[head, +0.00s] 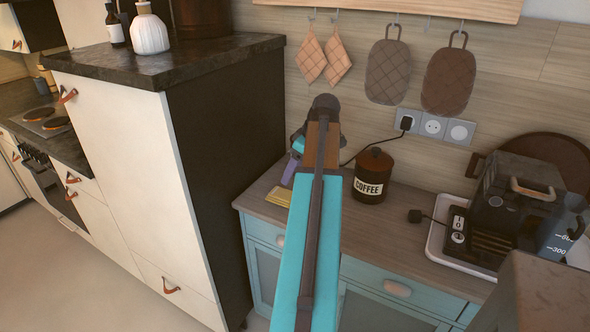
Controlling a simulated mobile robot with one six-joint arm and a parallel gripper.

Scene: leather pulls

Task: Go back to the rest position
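My turquoise arm reaches up through the middle of the head view, over the wooden counter (390,222). Its dark upper end stands in front of the wall, left of the coffee tin (373,176). My gripper cannot be made out; the arm hides what lies behind it. Whether it holds anything is not shown. A small purple piece (291,168) shows just left of the arm; I cannot tell what it is. A yellow flat item (284,195) lies on the counter beside the arm.
A tall white cabinet with a dark top (130,165) stands close on the left, bearing a white vase (149,32). A black coffee machine (517,208) is at the right. Pot holders (388,72) hang on the wall. Free floor (60,280) shows at lower left.

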